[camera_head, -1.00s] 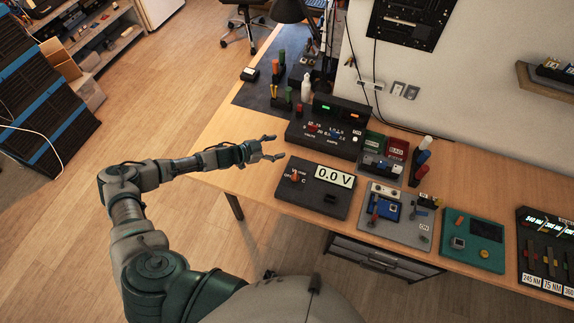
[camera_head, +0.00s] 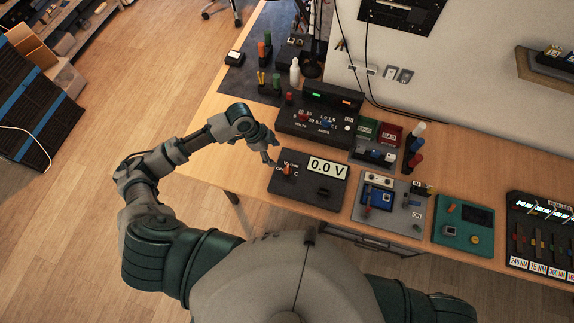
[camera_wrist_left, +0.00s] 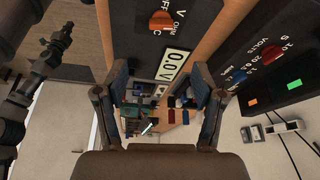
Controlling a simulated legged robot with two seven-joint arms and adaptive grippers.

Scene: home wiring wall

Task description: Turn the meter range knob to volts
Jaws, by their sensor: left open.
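The meter (camera_head: 310,195) is a dark box on the wooden bench, with a lit display (camera_head: 328,168) reading 0.0 V. Its orange range knob (camera_head: 288,170) is on the left of its face, among small labels. In the left wrist view the knob (camera_wrist_left: 160,20) is near the top edge, with V, OHM and C marks around it; its exact setting is hard to read. My left gripper (camera_head: 271,152) is open and empty, just above and left of the knob in the head view. Its two fingers (camera_wrist_left: 158,72) are spread apart in the wrist view. My right gripper is out of view.
Behind the meter stands a power supply (camera_head: 316,122) with red and blue knobs and lit displays. A grey board (camera_head: 388,220) and a green unit (camera_head: 464,228) lie to the right. Bare bench (camera_head: 225,170) is to the left.

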